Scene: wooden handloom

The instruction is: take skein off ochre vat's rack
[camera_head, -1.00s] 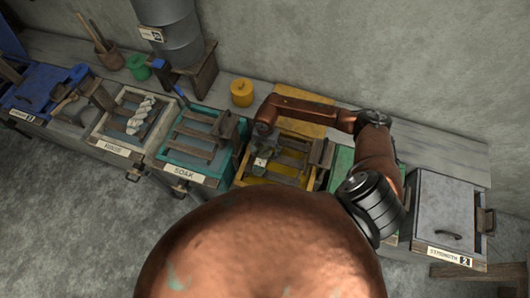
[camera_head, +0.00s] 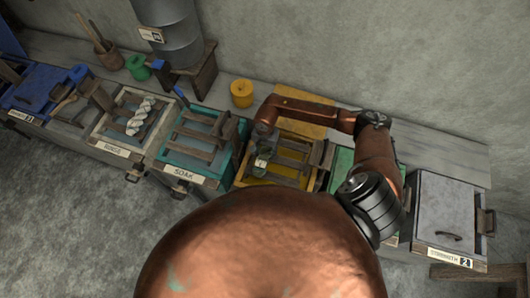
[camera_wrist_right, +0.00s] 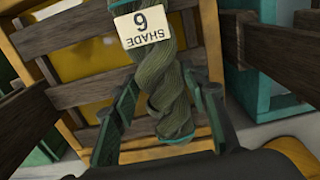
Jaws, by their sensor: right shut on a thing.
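The ochre vat (camera_head: 240,183) stands in the row of vats, its dark wooden rack slats (camera_head: 290,160) lying across the top. An olive-green twisted skein (camera_wrist_right: 172,95) with a white SHADE tag (camera_wrist_right: 143,25) is between the green fingers of my right gripper (camera_wrist_right: 165,105), which is shut on it. In the head view the right gripper (camera_head: 262,148) is over the left part of the ochre vat, with the skein (camera_head: 259,170) small and partly hidden. The slats show behind the skein in the wrist view. I cannot tell whether it touches them. My left gripper is not in view.
The teal SOAK vat (camera_head: 163,165) stands close on the left, then the RINSE vat (camera_head: 97,140) with a pale skein (camera_head: 140,115). A green vat and a grey-lidded box (camera_head: 450,205) stand on the right. A yellow pot (camera_head: 241,93) sits behind, near the wall.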

